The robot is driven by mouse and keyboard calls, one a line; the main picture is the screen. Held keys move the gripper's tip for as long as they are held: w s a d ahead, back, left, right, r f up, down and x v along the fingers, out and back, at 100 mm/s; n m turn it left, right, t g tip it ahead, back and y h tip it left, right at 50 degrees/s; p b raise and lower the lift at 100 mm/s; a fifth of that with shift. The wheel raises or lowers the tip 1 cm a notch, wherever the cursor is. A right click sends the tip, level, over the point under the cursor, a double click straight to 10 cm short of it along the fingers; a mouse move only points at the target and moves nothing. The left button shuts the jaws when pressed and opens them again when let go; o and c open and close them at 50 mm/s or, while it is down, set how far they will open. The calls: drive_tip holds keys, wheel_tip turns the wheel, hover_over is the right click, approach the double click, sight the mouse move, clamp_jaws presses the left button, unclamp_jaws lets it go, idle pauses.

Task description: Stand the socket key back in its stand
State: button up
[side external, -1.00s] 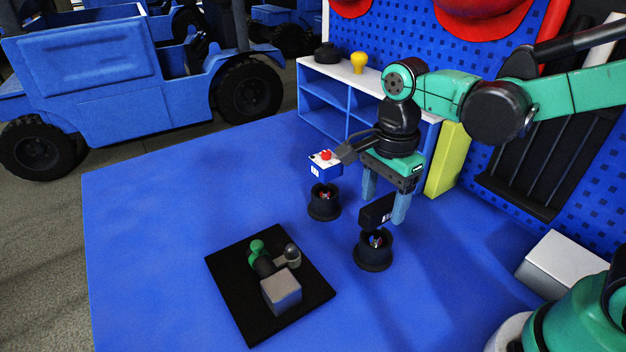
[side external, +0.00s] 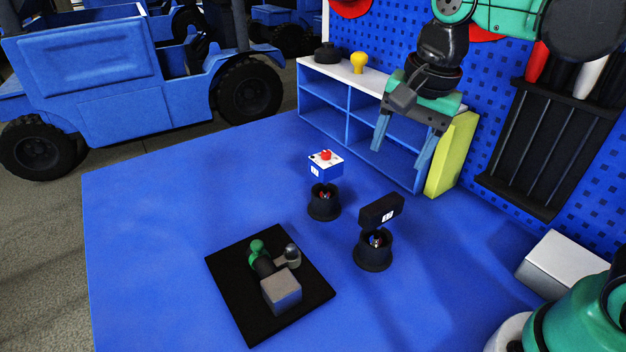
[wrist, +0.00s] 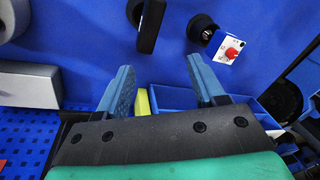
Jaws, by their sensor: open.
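The socket key, seen as a black bar-shaped handle (side external: 380,211) with a small white mark, stands upright in a round black stand (side external: 373,254). Its lower part is hidden inside the stand, where small coloured bits show. In the wrist view the handle (wrist: 150,26) is at the top, partly over its stand. My gripper (side external: 397,165) is open and empty, above and behind the handle and clear of it. Both fingers also show spread apart in the wrist view (wrist: 160,64).
A second black stand (side external: 323,204) holds a white and blue box with a red knob (side external: 326,163). A black plate (side external: 240,303) carries a grey block and a green knob. A blue shelf (side external: 325,97), yellow block (side external: 452,155) and white block (side external: 561,266) stand around. The blue table's left is clear.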

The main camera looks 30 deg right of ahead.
sight(403, 199)
drive_tip(key=f+n+t, duration=0.1)
drive_tip(key=n, duration=0.2)
drive_tip(key=d+f+n+t, duration=0.1)
drive_tip(key=n, duration=0.2)
drive_tip(key=f+n+t, duration=0.1)
drive_tip(key=n, duration=0.1)
drive_tip(key=shift+s+d+f+n+t, duration=0.3)
drive_tip(key=shift+s+d+f+n, duration=0.1)
drive_tip(key=n, duration=0.1)
drive_tip(key=f+n+t, duration=0.1)
drive_tip(key=n, duration=0.1)
drive_tip(key=shift+s+d+f+n, duration=0.1)
drive_tip(key=shift+d+n, duration=0.2)
